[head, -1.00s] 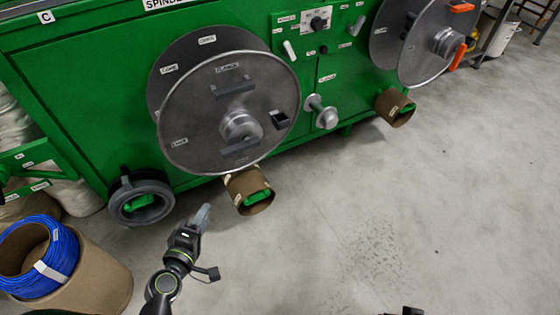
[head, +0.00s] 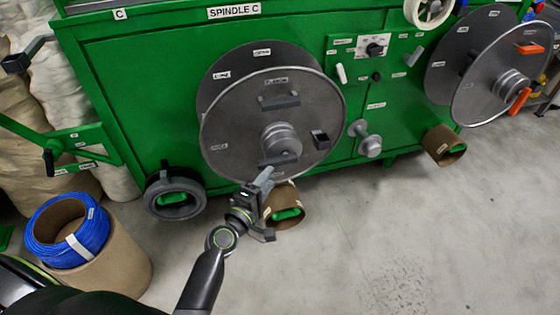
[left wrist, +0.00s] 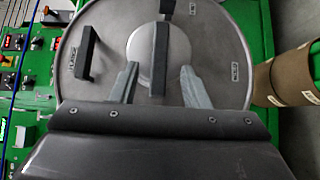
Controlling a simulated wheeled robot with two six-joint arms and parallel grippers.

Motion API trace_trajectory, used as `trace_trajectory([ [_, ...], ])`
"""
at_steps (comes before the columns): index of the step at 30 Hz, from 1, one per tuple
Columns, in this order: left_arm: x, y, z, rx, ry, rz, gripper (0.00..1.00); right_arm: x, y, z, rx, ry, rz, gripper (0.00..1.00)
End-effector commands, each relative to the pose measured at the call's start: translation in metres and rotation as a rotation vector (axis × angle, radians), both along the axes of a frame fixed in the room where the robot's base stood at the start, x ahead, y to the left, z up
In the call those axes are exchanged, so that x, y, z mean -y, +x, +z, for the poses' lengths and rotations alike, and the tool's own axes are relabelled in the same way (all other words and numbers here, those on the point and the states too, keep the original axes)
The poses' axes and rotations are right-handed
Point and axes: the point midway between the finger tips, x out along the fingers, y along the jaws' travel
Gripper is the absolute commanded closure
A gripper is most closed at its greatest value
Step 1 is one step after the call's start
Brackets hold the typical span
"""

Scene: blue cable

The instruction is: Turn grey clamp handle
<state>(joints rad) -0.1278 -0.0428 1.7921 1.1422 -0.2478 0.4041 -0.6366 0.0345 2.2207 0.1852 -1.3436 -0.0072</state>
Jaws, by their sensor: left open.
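The grey reel flange (head: 235,120) of spindle C stands upright on the green machine's front. Which one is the clamp handle I cannot read from the small labels. In the left wrist view a dark bar handle (left wrist: 160,45) over the hub lies between the two spread fingers, with space on both sides. My right gripper is out of view.
A dark block (head: 320,139) sits on the flange's right. A grey ring (head: 176,199) and the blue cable coil (head: 88,240) are to the left. A second reel (head: 500,75) has orange handles. The floor at right is free.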

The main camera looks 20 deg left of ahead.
Motion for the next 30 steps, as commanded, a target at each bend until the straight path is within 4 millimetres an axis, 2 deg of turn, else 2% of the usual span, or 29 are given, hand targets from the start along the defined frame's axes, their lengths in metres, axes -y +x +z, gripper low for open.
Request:
trace_trajectory([
  [1, 0.002, 0.011, 0.002, 0.002, 0.001, -0.001, 0.58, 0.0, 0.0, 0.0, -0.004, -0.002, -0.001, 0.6],
  [6, 0.008, 0.041, 0.001, 0.001, 0.001, -0.001, 0.58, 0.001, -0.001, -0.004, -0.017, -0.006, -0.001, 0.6],
  [12, 0.012, 0.064, 0.0, 0.0, 0.001, 0.0, 0.58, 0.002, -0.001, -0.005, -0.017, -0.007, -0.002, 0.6],
  [17, 0.013, 0.071, 0.0, -0.001, 0.001, 0.0, 0.58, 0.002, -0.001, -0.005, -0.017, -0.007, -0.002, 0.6],
  [25, 0.013, 0.071, 0.0, -0.001, 0.001, 0.001, 0.58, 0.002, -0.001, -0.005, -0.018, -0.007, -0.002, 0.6],
  [30, 0.013, 0.071, 0.0, -0.001, 0.001, 0.001, 0.8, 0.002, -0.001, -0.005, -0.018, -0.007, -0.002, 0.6],
])
